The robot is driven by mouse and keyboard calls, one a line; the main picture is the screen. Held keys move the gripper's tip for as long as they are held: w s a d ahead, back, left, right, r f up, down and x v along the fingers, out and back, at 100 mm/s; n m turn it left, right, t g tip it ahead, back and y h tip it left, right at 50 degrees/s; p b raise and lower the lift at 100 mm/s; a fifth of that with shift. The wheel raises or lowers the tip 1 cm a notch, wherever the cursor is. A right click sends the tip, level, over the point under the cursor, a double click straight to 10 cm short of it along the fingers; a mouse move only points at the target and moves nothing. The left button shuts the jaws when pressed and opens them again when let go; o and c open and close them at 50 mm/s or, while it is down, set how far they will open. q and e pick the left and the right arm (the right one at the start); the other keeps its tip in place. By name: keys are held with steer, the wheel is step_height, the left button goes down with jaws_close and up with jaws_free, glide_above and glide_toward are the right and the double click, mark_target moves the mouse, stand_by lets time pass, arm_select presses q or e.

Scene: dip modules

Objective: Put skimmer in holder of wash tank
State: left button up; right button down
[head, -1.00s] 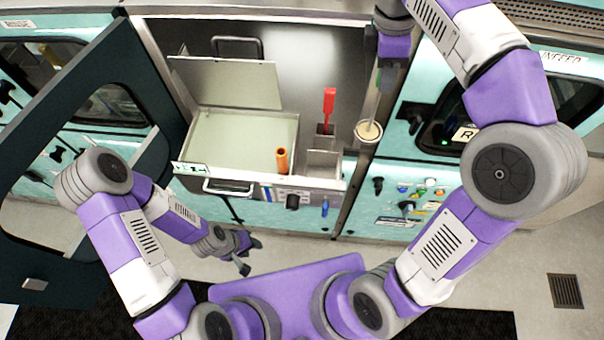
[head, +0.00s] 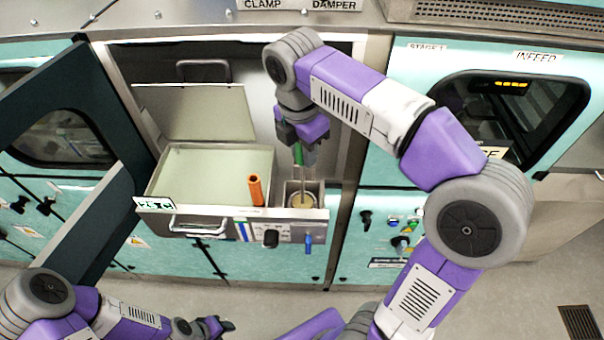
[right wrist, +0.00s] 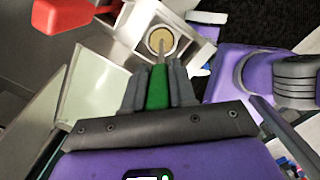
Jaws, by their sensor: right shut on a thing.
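My right gripper (head: 300,150) is shut on the green handle of the skimmer (head: 303,201), and the right wrist view shows the green handle (right wrist: 157,88) between its fingers. The skimmer hangs handle up, its round tan disc low at the mouth of the small metal holder (head: 319,190). In the right wrist view the disc (right wrist: 160,40) appears inside the holder's square outline; I cannot tell how deep it is. The wash tank (head: 165,190), with pale liquid, is left of the holder. My left gripper (head: 218,326) is low at the bottom edge, its jaws unclear.
An orange tube (head: 255,190) stands at the tank's front right. A raised lid (head: 195,112) is behind the tank, and a dark open door (head: 80,215) stands at left. A red block-like thing (right wrist: 62,14) shows near the wrist camera. Knobs line the front panel.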

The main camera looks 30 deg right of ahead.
steer(key=shift+f+b, duration=0.35)
steer(key=shift+f, duration=1.75)
steer(key=shift+f, duration=0.2)
steer(key=c, duration=0.9)
jaws_free()
steer(key=r+p, duration=0.1)
steer(key=r, duration=0.7)
steer(key=a+r+p, duration=0.1)
steer(key=r, duration=0.3)
steer(key=shift+s+r+p, duration=0.15)
steer(key=shift+r+p, duration=0.05)
steer(key=shift+p, duration=0.15)
